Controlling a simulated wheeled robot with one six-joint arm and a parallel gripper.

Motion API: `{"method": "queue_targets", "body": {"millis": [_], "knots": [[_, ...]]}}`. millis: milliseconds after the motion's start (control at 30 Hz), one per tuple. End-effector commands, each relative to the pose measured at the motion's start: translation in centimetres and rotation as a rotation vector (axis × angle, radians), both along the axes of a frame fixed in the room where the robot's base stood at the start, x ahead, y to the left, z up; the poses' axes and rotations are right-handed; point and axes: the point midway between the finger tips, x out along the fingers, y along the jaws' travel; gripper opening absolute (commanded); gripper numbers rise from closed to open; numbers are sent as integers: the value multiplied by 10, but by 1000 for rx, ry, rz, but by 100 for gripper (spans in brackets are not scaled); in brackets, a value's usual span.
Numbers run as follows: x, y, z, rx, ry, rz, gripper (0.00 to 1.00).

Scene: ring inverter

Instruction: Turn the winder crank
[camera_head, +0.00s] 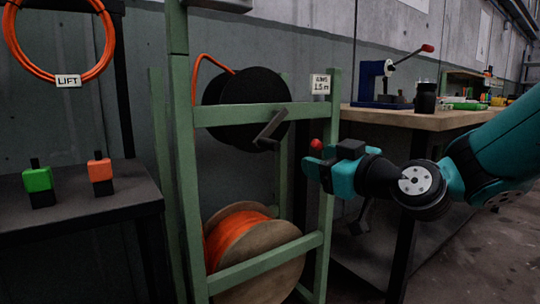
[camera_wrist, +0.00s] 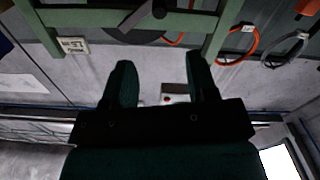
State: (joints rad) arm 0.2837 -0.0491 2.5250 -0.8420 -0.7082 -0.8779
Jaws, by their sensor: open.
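A dark grey crank (camera_head: 271,129) sits on the front of a black spool (camera_head: 228,107) in the green rack. It also shows at the top of the wrist view (camera_wrist: 133,22). My gripper (camera_head: 313,168) is to the right of the crank and a little lower, apart from it. Its two fingers (camera_wrist: 162,80) are spread in the wrist view, with nothing held between them. A red knob (camera_head: 316,145) shows just above the fingers in the head view; I cannot tell what it is fixed to. A second crank with a red grip (camera_head: 427,48) is on a blue device on the bench.
The green rack's post (camera_head: 329,150) stands close to my gripper. An orange cable reel (camera_head: 265,265) sits low in the rack. The wooden bench (camera_head: 410,118) is at right. A dark table (camera_head: 90,204) at left holds a green and an orange block.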

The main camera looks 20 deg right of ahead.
Motion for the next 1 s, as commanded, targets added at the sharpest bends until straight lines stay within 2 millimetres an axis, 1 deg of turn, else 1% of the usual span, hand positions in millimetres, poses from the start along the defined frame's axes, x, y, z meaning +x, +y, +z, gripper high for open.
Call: {"method": "queue_targets", "body": {"millis": [33,133,433,800,1000], "knots": [[3,1,5,1,5,5,53],[8,5,7,3,7,13,53],[25,8,7,8,15,-6,53],[107,37,8,2,6,-1,53],[142,47,5,2,6,-2,53]]}}
